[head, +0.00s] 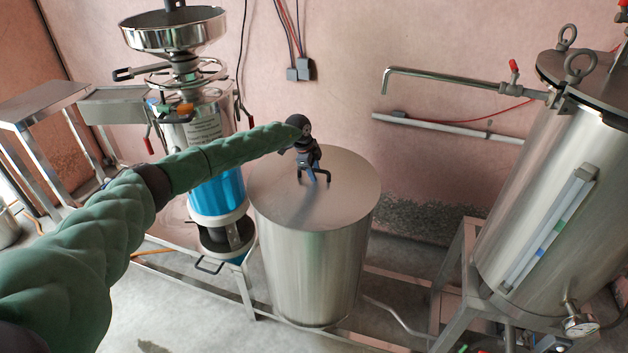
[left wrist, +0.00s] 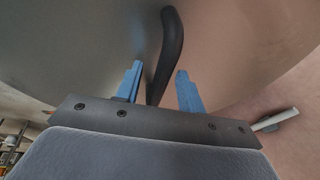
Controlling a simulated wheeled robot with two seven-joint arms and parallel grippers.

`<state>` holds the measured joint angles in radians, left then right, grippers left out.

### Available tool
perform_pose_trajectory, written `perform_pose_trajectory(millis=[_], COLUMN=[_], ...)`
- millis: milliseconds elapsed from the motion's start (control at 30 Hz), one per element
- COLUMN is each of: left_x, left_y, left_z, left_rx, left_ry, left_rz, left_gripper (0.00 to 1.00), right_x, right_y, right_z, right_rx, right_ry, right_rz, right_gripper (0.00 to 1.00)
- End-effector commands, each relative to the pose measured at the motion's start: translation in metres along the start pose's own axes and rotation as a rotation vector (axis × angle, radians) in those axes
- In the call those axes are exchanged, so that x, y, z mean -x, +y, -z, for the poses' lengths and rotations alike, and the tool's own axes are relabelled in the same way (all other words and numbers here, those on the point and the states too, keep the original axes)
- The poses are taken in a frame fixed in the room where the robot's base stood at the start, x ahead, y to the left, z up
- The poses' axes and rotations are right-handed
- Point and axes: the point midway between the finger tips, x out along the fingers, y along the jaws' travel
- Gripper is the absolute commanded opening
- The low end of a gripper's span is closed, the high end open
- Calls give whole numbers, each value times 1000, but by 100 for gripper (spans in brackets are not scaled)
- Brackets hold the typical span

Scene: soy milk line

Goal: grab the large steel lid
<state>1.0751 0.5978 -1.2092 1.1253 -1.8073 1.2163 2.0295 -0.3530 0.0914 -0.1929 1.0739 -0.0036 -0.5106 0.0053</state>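The large steel lid (head: 345,190) lies flat on top of a tall round steel drum in the middle of the head view. A black arched handle (head: 328,174) stands up from its middle; my gripper hides part of it. My left gripper (head: 314,175) is over the lid at this handle, its blue fingers pointing down. In the left wrist view the handle (left wrist: 167,55) passes between the two blue fingers (left wrist: 160,88), which stand apart with gaps beside it. The lid fills the upper part of that view (left wrist: 70,50). My right gripper is not in view.
A grinder with a steel hopper (head: 172,32) stands close on the left. A large steel tank (head: 550,190) with a gauge stands on the right, its spout pipe (head: 440,82) reaching left. The space above the lid is otherwise clear.

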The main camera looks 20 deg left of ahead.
Motion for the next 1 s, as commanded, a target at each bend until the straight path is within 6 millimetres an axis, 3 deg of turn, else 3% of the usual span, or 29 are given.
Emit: perform_pose_trajectory(millis=[167, 400, 1000], left_x=[0, 0, 0], left_y=[0, 0, 0], left_z=[0, 0, 0], left_rx=[0, 0, 0], left_ry=[0, 0, 0], left_rz=[0, 0, 0], left_gripper=[39, 0, 0], right_x=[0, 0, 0], right_y=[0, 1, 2], right_z=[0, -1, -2], right_rx=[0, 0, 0], right_ry=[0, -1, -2], right_rz=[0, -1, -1], right_gripper=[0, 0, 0])
